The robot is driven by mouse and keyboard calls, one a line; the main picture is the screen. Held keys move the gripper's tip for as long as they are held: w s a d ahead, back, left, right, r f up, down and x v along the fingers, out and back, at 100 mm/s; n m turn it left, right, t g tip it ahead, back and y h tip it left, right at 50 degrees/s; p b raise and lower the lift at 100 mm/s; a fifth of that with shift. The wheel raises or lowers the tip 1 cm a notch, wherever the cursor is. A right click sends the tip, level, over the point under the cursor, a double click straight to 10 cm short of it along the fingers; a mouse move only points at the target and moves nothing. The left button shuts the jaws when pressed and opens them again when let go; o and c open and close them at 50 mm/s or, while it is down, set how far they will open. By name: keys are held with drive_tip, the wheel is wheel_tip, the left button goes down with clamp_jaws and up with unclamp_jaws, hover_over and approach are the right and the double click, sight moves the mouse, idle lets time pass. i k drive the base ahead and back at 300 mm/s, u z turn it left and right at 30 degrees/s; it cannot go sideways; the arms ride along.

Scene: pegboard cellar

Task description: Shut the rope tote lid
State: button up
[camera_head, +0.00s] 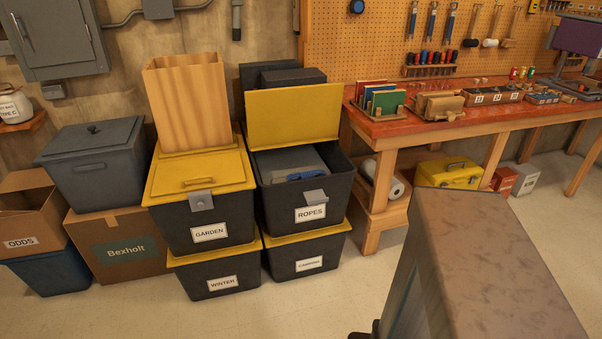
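The rope tote (281,206) is a dark bin labelled ROPES, standing on top of another dark tote. Its yellow lid (295,115) stands raised at the back edge, so the tote is open. Inside are a grey item (288,161) and something blue (307,175) that I cannot make out clearly. A grey latch (316,196) is on the tote's front, above the label. My gripper is not in view.
The closed GARDEN tote (170,229) stands close at the left, with a tall wooden box (186,100) on it. A red-topped workbench (430,124) stands at the right. Dark boxes (292,76) are behind the lid. The floor in front (320,300) is clear.

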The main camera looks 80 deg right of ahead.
sight(293, 115)
drive_tip(key=z, duration=0.05)
drive_tip(key=k, duration=0.25)
drive_tip(key=z, duration=2.7)
drive_tip(key=k, duration=0.65)
drive_tip(key=u, duration=0.25)
drive_tip(key=i, duration=0.55)
drive_tip(key=u, duration=0.05)
